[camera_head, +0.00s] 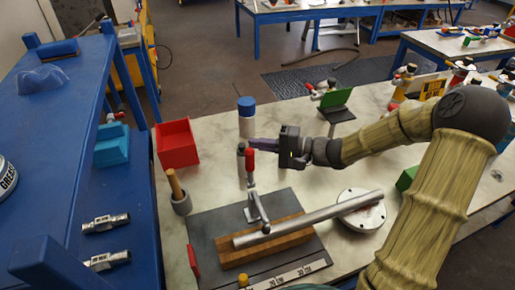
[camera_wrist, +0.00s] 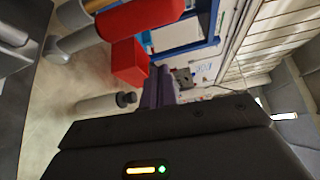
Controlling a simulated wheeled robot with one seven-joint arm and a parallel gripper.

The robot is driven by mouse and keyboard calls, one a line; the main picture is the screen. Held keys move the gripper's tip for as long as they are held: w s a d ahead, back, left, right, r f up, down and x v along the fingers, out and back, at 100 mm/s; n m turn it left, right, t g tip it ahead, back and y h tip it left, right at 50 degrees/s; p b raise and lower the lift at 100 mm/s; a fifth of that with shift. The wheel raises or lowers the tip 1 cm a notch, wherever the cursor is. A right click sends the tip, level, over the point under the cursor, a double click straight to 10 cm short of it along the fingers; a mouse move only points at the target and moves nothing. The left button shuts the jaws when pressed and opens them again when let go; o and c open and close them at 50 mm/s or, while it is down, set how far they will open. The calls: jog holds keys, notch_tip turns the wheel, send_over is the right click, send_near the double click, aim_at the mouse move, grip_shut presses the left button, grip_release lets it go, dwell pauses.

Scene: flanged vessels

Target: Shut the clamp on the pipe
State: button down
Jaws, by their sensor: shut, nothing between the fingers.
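The clamp stands on a dark plate, with its red handle (camera_head: 250,162) upright and its grey metal body (camera_head: 257,212) at the near end of the pipe. The silver pipe (camera_head: 310,218) lies slanted along a wooden block (camera_head: 265,244). My gripper (camera_head: 258,143) points left, its purple fingers together and empty, close to the top of the red handle. In the wrist view the shut purple fingers (camera_wrist: 158,92) show below a large red handle (camera_wrist: 145,18) on a grey shaft. Whether fingers and handle touch, I cannot tell.
A blue-capped jar (camera_head: 247,120) and a grey cylinder (camera_head: 241,165) stand close to my gripper. A red bin (camera_head: 177,145) and a mortar with a wooden pestle (camera_head: 177,190) stand left. A round flange (camera_head: 361,212) lies under the pipe's far end. Blue shelving (camera_head: 70,110) borders the left.

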jog(key=v, duration=0.9)
jog(key=shift+s+d+f, duration=0.2)
jog(key=shift+d, duration=0.05)
jog(key=shift+a, duration=0.1)
jog(key=shift+s, duration=0.15)
